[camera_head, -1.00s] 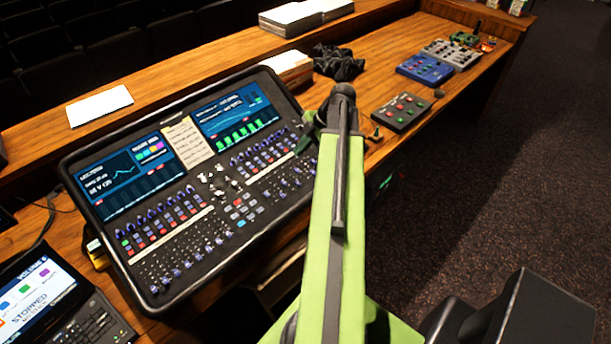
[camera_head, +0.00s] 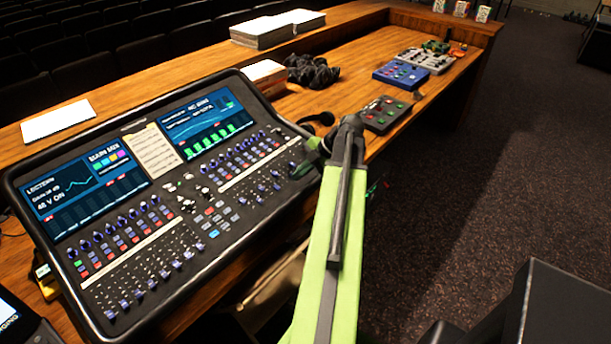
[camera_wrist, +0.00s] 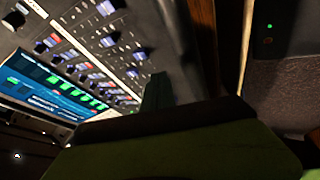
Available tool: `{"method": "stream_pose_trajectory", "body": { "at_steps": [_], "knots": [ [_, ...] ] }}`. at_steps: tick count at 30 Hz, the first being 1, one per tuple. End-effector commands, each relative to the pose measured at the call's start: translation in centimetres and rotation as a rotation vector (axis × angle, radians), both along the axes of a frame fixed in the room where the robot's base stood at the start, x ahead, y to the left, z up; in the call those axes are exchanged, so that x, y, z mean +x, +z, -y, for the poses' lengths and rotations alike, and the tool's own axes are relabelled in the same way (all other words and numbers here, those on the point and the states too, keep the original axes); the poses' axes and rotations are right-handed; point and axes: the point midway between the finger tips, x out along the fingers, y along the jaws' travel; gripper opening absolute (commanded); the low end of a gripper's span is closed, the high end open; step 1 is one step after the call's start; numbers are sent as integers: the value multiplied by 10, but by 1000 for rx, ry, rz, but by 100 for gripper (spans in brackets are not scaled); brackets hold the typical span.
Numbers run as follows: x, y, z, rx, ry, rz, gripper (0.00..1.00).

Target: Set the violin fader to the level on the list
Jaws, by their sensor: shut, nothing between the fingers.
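The mixing console (camera_head: 183,258) stands on the wooden desk with two lit screens. A cream paper list (camera_head: 152,152) lies between the screens; its writing is too small to read. One fader bank (camera_head: 145,275) is at the lower left and another (camera_head: 268,188) at the right; I cannot tell which fader is the violin's. My gripper (camera_head: 305,168) is shut and empty at the console's right edge, partly hidden behind my green arm. In the wrist view its dark green tip (camera_wrist: 158,92) shows beside the console's knobs and buttons (camera_wrist: 100,45); contact cannot be told.
A small grey button box (camera_head: 384,114), a blue box (camera_head: 401,75) and a pale box (camera_head: 428,61) stand along the desk's right side. Dark crumpled cloth (camera_head: 312,72) and paper stacks (camera_head: 278,28) lie behind. A white sheet (camera_head: 57,121) lies at the left. Carpet (camera_head: 480,200) is open at right.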

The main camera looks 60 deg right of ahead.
Motion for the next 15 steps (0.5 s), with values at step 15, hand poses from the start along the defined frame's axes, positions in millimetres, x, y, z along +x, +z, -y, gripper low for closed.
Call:
{"method": "stream_pose_trajectory", "body": {
  "at_steps": [15],
  "knots": [
    [59, -24, -8, 0, 0, 0, 0]
  ]
}}
